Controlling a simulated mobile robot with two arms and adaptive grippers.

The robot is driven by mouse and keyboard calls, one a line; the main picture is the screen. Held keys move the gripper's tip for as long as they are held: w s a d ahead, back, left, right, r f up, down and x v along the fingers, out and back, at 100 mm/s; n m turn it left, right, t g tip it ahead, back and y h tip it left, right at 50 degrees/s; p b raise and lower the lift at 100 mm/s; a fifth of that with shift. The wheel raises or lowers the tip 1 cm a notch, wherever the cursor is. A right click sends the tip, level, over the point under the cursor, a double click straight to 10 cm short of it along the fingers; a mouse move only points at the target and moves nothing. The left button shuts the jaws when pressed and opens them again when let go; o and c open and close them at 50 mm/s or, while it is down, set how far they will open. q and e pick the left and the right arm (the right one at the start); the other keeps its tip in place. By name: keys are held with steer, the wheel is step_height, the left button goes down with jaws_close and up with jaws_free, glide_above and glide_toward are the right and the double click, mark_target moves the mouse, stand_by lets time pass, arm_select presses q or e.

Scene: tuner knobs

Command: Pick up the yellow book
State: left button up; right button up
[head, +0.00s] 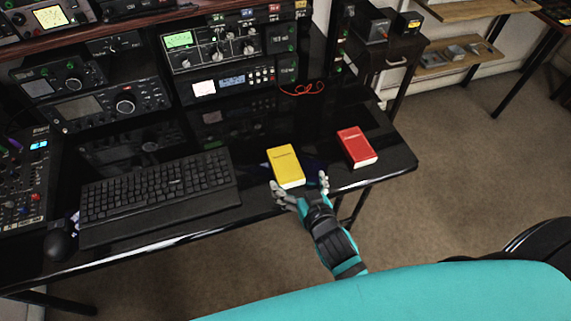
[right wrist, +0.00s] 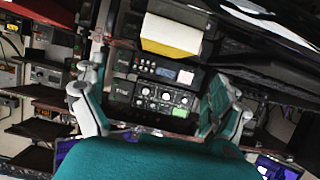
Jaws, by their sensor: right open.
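The yellow book (head: 285,163) lies flat on the glossy black desk, near its front edge. It also shows in the right wrist view (right wrist: 172,33), at the top, ahead of the fingers. My right gripper (head: 299,186) is open and empty, just in front of the book's near end, with a finger toward each side of it. In the right wrist view, the two fingers of my right gripper (right wrist: 158,105) stand wide apart with nothing between them. I cannot tell whether a finger touches the book. My left gripper is not in view.
A red book (head: 357,147) lies to the right of the yellow one. A black keyboard (head: 157,188) lies to the left, with a mouse (head: 58,241) beyond it. Radio units (head: 220,50) stand at the back. Bare desk (head: 322,150) shows between the two books.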

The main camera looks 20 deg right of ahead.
mark_target(286, 165)
steer(key=x, duration=0.9)
steer(key=shift+w+a+f+p, duration=0.2)
steer(key=shift+a+f+p, duration=0.1)
steer(key=shift+f, duration=0.1)
steer(key=shift+r, duration=0.1)
steer(key=c, duration=1.3)
